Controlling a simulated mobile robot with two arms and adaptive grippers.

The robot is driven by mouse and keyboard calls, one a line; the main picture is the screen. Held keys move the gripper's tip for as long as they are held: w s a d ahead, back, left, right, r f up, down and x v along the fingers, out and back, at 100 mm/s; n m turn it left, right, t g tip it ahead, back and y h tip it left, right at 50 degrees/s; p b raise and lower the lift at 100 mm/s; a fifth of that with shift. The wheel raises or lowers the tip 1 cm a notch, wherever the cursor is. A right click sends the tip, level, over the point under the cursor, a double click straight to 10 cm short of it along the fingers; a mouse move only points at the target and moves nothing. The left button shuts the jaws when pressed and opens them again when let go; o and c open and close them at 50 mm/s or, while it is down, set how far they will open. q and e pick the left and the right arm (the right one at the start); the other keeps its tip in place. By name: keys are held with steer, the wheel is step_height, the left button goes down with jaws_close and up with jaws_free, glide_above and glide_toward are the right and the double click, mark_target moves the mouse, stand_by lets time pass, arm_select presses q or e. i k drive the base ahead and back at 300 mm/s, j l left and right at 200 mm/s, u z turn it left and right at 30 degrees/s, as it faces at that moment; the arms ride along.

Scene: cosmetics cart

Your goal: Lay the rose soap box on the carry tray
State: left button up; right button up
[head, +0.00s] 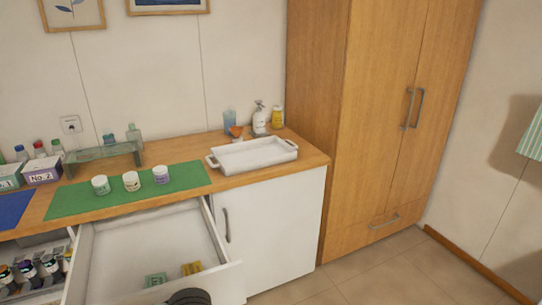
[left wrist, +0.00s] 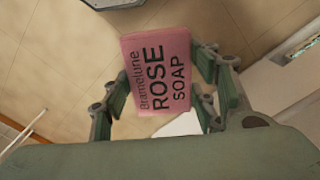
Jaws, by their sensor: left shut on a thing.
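The pink rose soap box (left wrist: 158,70), with "Bramelune ROSE SOAP" in dark letters, is held between the fingers of my left gripper (left wrist: 166,82) in the left wrist view. The gripper is shut on it, and the floor shows behind it. The soap box does not show in the head view. The carry tray (head: 240,164) is white with handles at its ends. It stands empty on the wooden counter, right of the green mat. My right gripper is in neither view.
An open white drawer (head: 119,247) sticks out below the counter, with a green box (head: 156,280) and a yellow box (head: 191,268) inside. Three jars stand on the green mat (head: 189,177). A pump bottle (head: 259,119) and other bottles stand behind the tray.

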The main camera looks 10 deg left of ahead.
mark_target(238, 161)
steer(key=i+l+z, duration=0.1)
steer(key=i, duration=0.6)
steer(key=i+l+z, duration=0.1)
steer(key=i, duration=0.65)
steer(key=i+l+u, duration=0.2)
steer(key=i+u, duration=0.2)
steer(key=i, duration=0.25)
